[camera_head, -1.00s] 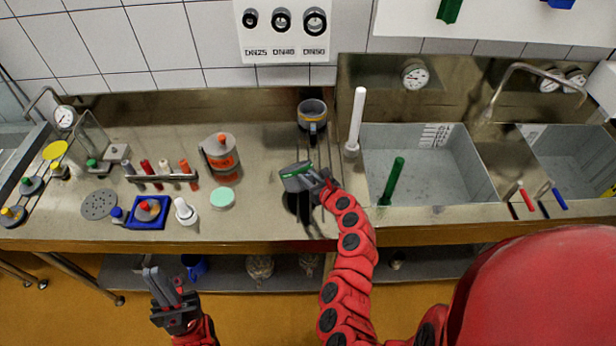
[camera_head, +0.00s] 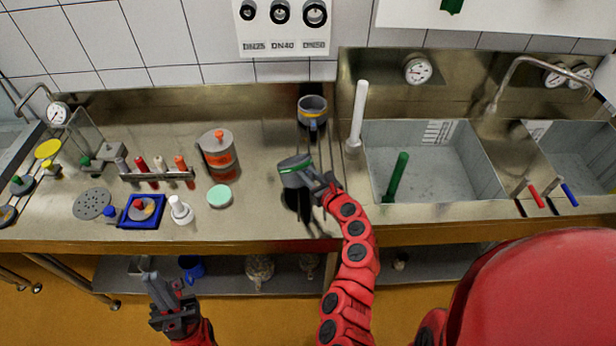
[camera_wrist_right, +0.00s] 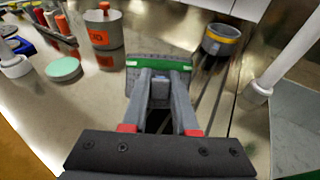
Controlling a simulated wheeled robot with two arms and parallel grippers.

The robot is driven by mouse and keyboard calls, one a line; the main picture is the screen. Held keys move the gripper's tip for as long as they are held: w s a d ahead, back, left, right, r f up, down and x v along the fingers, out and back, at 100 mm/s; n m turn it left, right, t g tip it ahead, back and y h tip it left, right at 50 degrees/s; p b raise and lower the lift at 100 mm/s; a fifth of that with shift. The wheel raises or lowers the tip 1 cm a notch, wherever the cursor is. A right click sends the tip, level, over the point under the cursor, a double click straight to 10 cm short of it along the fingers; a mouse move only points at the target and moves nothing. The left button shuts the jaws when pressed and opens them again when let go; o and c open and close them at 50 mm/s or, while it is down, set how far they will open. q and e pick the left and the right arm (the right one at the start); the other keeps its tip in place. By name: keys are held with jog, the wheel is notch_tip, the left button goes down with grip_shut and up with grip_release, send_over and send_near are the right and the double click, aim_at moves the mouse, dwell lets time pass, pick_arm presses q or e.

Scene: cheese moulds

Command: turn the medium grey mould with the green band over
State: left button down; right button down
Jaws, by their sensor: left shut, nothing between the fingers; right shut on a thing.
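The grey mould with the green band (camera_head: 294,171) is in my right gripper (camera_head: 321,187), over the counter left of the sink. It shows in the right wrist view (camera_wrist_right: 158,63) between the fingertips of the right gripper (camera_wrist_right: 160,80), which is shut on it. The mould looks tilted and seems held above the counter, with a dark shadow below it. My left gripper (camera_head: 166,290) is shut and empty, low in front of the counter's front edge.
A grey mould with a yellow band (camera_head: 312,110) stands behind. An orange-marked pot (camera_head: 217,155), a mint disc (camera_head: 220,196) and a white brush (camera_head: 181,209) stand to the left. A white upright rod (camera_head: 357,115) and the sink (camera_head: 425,160) are to the right. The counter (camera_head: 255,215) is bare nearby.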

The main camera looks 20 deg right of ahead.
jog(key=shift+s+d+f+t+y+b, duration=0.2)
jog(key=shift+f+t+b, duration=0.45)
jog(key=shift+b, duration=2.25)
jog(key=shift+s+a+f+t+y+b, duration=0.1)
jog(key=shift+s+f+t+b, duration=0.4)
jog(key=shift+b, duration=2.35)
jog(key=shift+s+d+f+t+y+b, duration=0.1)
jog(key=shift+f+t+b, duration=0.6)
jog(key=shift+b, duration=2.2)
jog(key=c, duration=0.6)
grip_release()
jog(key=shift+s, duration=0.1)
jog(key=shift+r+v, duration=0.1)
jog(key=shift+v, duration=1.6)
jog(key=shift+r+v, duration=0.15)
jog(key=shift+v, duration=1.6)
jog(key=shift+r, duration=0.2)
